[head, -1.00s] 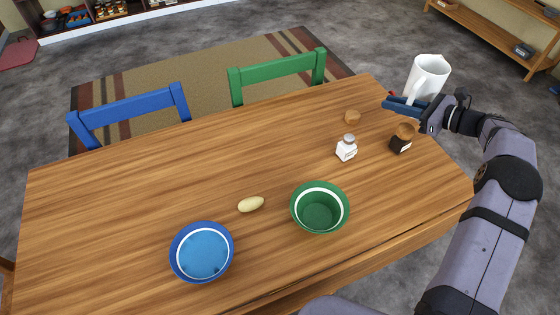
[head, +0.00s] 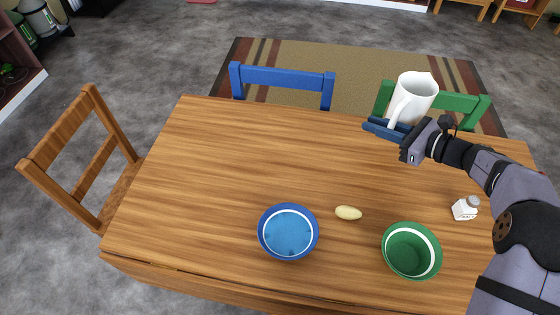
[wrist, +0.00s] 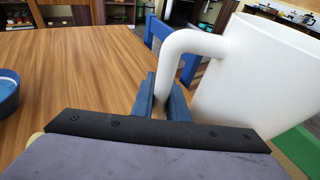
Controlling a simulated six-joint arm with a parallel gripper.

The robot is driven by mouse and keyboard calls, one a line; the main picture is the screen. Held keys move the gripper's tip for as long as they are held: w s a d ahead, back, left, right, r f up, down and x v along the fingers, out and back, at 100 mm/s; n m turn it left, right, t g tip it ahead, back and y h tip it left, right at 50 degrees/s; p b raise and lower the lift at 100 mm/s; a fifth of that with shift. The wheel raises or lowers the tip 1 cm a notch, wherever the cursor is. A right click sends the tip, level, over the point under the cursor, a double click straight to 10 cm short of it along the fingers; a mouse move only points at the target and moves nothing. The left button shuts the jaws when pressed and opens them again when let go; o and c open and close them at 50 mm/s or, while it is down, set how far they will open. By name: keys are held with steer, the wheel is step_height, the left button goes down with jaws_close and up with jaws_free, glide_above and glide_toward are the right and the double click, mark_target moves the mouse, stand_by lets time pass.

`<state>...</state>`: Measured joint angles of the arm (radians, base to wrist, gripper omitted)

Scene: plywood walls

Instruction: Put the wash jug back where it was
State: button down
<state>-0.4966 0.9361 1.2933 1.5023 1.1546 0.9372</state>
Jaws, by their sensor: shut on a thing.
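The white wash jug (head: 416,98) is held up in the air over the far right part of the table, roughly upright, in front of the green chair in the head view. My gripper (head: 386,127) is shut on the jug's handle. In the wrist view the blue fingers (wrist: 163,98) close around the lower end of the handle, and the jug's white body (wrist: 252,75) fills the right side. The jug's base is partly hidden by the gripper in the head view.
The wooden table (head: 220,170) is clear on its left and middle. A blue bowl (head: 288,258), a pale yellow oval item (head: 348,213), a green bowl (head: 412,276) and a white jar (head: 464,211) stand nearer. Blue (head: 283,77), green (head: 462,103) and wooden (head: 84,158) chairs surround it.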

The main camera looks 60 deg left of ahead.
steer(key=s+a+r+n+g+h+p, duration=0.15)
steer(key=s+a, duration=0.35)
steer(key=s, duration=0.9)
steer(key=s+a+n+g+h, duration=0.1)
steer(key=s+a+n+g, duration=0.3)
steer(key=s, duration=1)
steer(key=s+a+r+n+g+h+p, duration=0.15)
steer(key=s+a, duration=0.45)
steer(key=s, duration=0.8)
steer(key=shift+w+d+f, duration=0.1)
steer(key=shift+f, duration=2.65)
steer(key=shift+w+d+f, duration=0.1)
steer(key=shift+f, duration=2.6)
steer(key=shift+f, duration=0.15)
steer(key=c, duration=1.7)
jaws_free()
steer(key=shift+f, duration=0.1)
steer(key=shift+c, duration=0.2)
steer(key=shift+r+p, duration=0.3)
steer(key=b+v, duration=0.1)
steer(key=v, duration=0.5)
steer(key=b+v, duration=0.1)
steer(key=v, duration=0.5)
steer(key=shift+f, duration=0.25)
